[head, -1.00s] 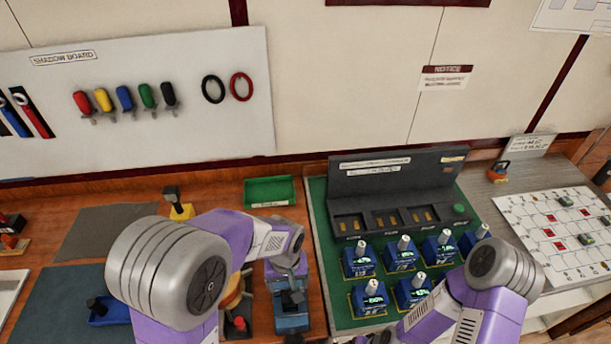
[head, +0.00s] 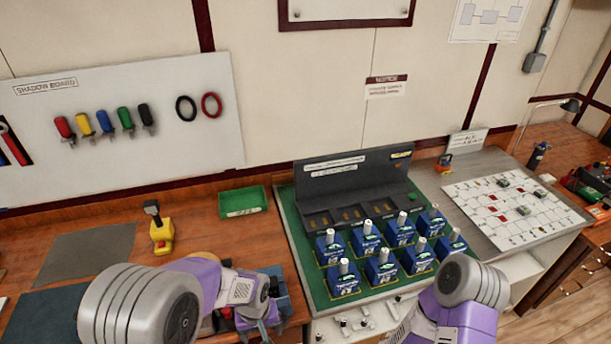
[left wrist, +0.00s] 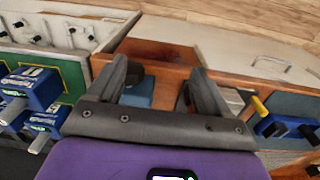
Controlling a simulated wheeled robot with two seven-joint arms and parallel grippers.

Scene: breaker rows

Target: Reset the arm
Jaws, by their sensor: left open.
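My left arm comes in at the lower left in the head view, with its gripper (head: 264,322) low near the front edge of the wooden bench. In the left wrist view my left gripper (left wrist: 162,78) is open, with nothing between its fingers. My right arm shows its elbow and upper links at the lower right; its gripper is out of the picture. Several blue breakers (head: 383,268) with white levers stand in rows on the green mat (head: 292,222). Some also show at the left of the left wrist view (left wrist: 40,90).
Behind the breakers stands a dark slotted panel (head: 345,170). A green tray (head: 242,201), a yellow tool (head: 161,233) and a grey mat (head: 88,255) lie to the left. A white grid board (head: 515,210) lies to the right. A shadow board hangs on the wall.

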